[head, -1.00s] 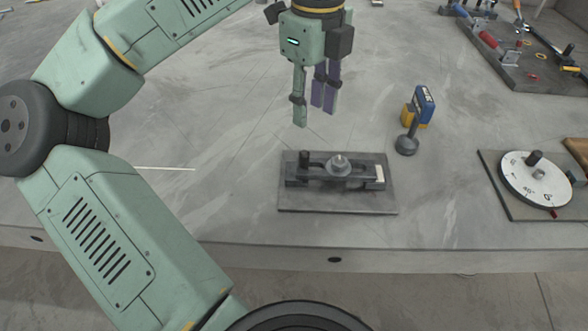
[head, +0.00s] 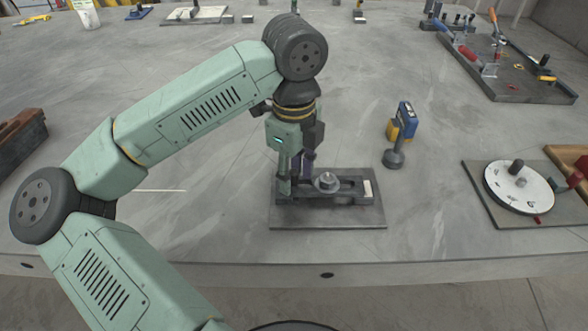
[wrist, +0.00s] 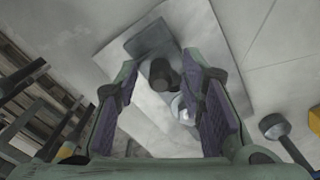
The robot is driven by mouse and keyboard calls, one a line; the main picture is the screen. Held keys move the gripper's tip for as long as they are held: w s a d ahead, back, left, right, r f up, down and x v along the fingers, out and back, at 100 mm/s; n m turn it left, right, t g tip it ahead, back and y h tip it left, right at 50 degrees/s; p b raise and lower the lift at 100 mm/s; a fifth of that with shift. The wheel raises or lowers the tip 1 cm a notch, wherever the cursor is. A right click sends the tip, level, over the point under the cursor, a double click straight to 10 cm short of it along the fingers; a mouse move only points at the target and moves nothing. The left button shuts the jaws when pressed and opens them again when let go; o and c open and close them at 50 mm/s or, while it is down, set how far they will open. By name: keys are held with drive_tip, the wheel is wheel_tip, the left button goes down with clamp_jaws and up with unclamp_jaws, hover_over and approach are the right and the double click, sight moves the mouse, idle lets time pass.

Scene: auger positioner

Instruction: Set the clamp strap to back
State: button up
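The clamp strap (head: 350,187) is a dark slotted bar on a grey base plate (head: 325,217) near the table's front edge. A silver nut (head: 327,181) sits at its middle, and a pale label (head: 367,188) is at the right. My gripper (head: 295,188) is down at the strap's left end, where it hides the black knob in the head view. In the wrist view the black knob (wrist: 163,76) stands between the two fingers of my open gripper (wrist: 160,72), with gaps visible beside it. The silver nut (wrist: 181,108) shows partly behind the right finger.
A white dial (head: 518,190) on a board is farther right. A tool tray (head: 520,85) is at the back right. A brown block (head: 20,132) is at the left edge.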

drive_tip(key=shift+c, duration=0.5)
clamp_jaws()
idle(0.4)
